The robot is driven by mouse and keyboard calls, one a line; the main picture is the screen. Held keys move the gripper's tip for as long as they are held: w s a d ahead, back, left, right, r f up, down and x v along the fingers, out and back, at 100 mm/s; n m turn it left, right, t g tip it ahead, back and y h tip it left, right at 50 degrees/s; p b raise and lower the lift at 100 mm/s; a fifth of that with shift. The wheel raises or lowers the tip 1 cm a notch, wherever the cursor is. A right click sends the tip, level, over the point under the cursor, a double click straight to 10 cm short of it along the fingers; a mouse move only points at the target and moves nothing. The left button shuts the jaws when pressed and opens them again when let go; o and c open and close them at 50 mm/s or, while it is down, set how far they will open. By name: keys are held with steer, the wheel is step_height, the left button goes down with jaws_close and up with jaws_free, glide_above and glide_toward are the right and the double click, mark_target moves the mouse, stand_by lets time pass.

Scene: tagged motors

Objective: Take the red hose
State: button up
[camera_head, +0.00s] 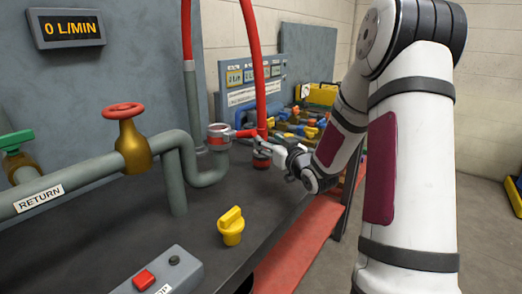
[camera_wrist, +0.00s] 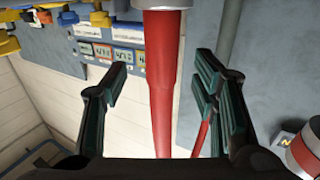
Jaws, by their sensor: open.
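The red hose (camera_head: 254,62) comes down from the top of the head view to a coupling (camera_head: 262,158) above the dark bench. In the wrist view the thick red hose (camera_wrist: 163,85) runs through the middle, with a light grey collar (camera_wrist: 163,4) at the top edge. My gripper (camera_wrist: 162,78) is open, with one dark green-padded finger on each side of the hose and a visible gap at both sides. In the head view my gripper (camera_head: 264,143) is at the hose's lower end and partly hides it.
A grey pipe (camera_head: 95,172) with a red-wheeled brass valve (camera_head: 131,145) runs left of the hose. Its upturned end (camera_head: 218,136) is close to my gripper. A yellow plug (camera_head: 231,226) and a button box (camera_head: 160,274) are on the bench. A labelled panel (camera_head: 250,82) stands behind.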

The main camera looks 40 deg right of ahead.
mark_target(264, 136)
steer(key=shift+w+d+r+b, duration=0.15)
steer(key=shift+w+b, duration=0.1)
steer(key=shift+w, duration=1.1)
steer(key=shift+w+d+b, duration=0.1)
steer(key=shift+w+b, duration=0.15)
steer(key=shift+w, duration=1.05)
jaws_close()
